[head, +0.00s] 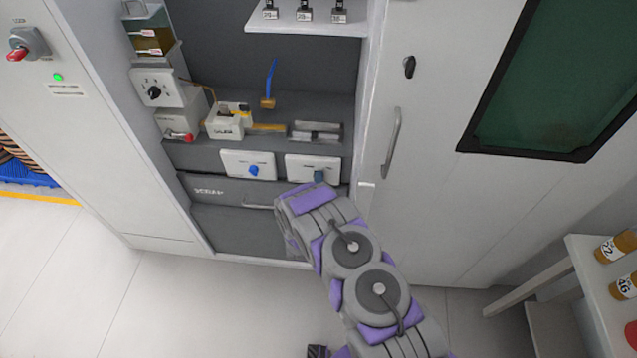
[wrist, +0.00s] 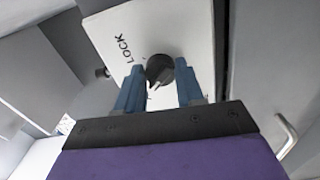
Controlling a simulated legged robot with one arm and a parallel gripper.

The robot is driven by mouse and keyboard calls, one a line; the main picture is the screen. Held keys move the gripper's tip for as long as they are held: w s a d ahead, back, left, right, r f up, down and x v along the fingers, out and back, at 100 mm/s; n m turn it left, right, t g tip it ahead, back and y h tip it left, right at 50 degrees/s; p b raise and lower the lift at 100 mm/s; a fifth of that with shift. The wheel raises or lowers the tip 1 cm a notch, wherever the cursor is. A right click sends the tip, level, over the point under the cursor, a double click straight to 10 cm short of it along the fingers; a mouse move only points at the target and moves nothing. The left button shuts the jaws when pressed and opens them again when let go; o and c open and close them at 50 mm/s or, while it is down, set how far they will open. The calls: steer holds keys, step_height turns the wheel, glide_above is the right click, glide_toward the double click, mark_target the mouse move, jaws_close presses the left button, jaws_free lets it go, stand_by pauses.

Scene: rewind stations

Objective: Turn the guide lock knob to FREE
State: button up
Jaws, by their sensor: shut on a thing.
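The guide lock knob (wrist: 160,68) is a dark round knob with a white pointer mark, on a white panel (wrist: 185,25) in the wrist view. The word LOCK is printed on the panel to the left of the knob. The pointer mark faces down toward my gripper, not at LOCK. No FREE marking is legible. My gripper (wrist: 160,88) has its two blue fingers on either side of the knob and is shut on it. In the head view, the blue fingertips of my gripper (head: 319,176) are at the right-hand white panel (head: 300,161) and hide the knob.
A similar white panel with a blue knob (head: 253,170) sits just left. Below is a grey SCRAP drawer (head: 225,190). A door with a vertical handle (head: 392,140) stands right of the bay. A side table with jars (head: 620,245) is at far right.

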steer(key=shift+s+a+f+n, duration=0.1)
steer(key=shift+a+n, duration=0.1)
steer(key=shift+n, duration=0.5)
steer(key=o, duration=1)
steer(key=shift+a, duration=0.15)
steer(key=shift+o, duration=0.2)
steer(key=shift+d, duration=0.2)
steer(key=s+p, duration=0.3)
steer(key=s, duration=1.4)
steer(key=shift+a, duration=0.45)
steer(key=shift+s+f, duration=0.1)
